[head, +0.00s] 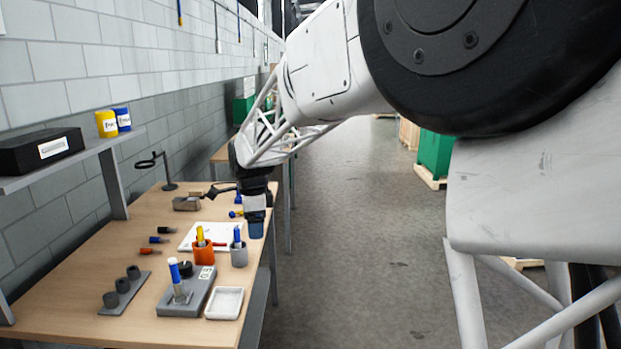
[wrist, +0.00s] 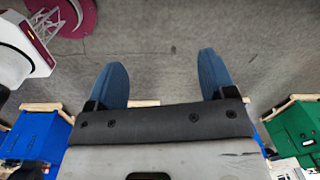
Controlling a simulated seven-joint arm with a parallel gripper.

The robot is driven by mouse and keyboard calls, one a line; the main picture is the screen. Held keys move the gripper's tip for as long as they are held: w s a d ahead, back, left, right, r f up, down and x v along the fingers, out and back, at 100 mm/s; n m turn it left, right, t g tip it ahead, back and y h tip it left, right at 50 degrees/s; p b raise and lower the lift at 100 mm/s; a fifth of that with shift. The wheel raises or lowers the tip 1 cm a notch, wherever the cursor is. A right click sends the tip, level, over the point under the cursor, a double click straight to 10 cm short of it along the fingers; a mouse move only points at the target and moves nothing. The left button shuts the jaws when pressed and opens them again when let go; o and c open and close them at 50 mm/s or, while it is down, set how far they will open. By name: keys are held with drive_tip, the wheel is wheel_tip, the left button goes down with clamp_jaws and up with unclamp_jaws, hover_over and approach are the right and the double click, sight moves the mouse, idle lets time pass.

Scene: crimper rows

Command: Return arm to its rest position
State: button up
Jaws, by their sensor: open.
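My gripper (head: 256,230) hangs from my white arm, pointing down, over the right edge of the wooden workbench (head: 75,285) in the head view. In the wrist view, the two blue fingers of my gripper (wrist: 165,82) stand wide apart with nothing between them. My arm reaches out from the upper right of the head view.
On the bench are an orange cup (head: 204,253), a grey cup (head: 239,255), a grey fixture (head: 190,300) holding a blue-and-white piece, a white tray (head: 224,303) and a dark-knobbed rack (head: 122,290). A shelf (head: 75,162) runs along the wall. The aisle floor (head: 370,260) is clear.

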drive_tip(key=s+d+r+n+t, duration=0.1)
drive_tip(key=s+d+r+n, duration=0.25)
drive_tip(key=s+d, duration=0.65)
drive_tip(key=s+d+r+n, duration=0.2)
drive_tip(key=s+d+n, duration=0.2)
drive_tip(key=s+d, duration=0.55)
drive_tip(key=s+d+f+n, duration=0.3)
drive_tip(key=s+d, duration=0.3)
drive_tip(key=s, duration=0.4)
drive_tip(key=s+d+f+n, duration=0.3)
drive_tip(key=s+d, duration=0.4)
drive_tip(key=s, duration=0.4)
drive_tip(key=shift+s+d+f+n+t, duration=0.2)
drive_tip(key=shift+n+t, duration=0.2)
drive_tip(key=shift+n, duration=0.35)
drive_tip(key=shift+w+a+r, duration=0.1)
drive_tip(key=shift+w, duration=0.1)
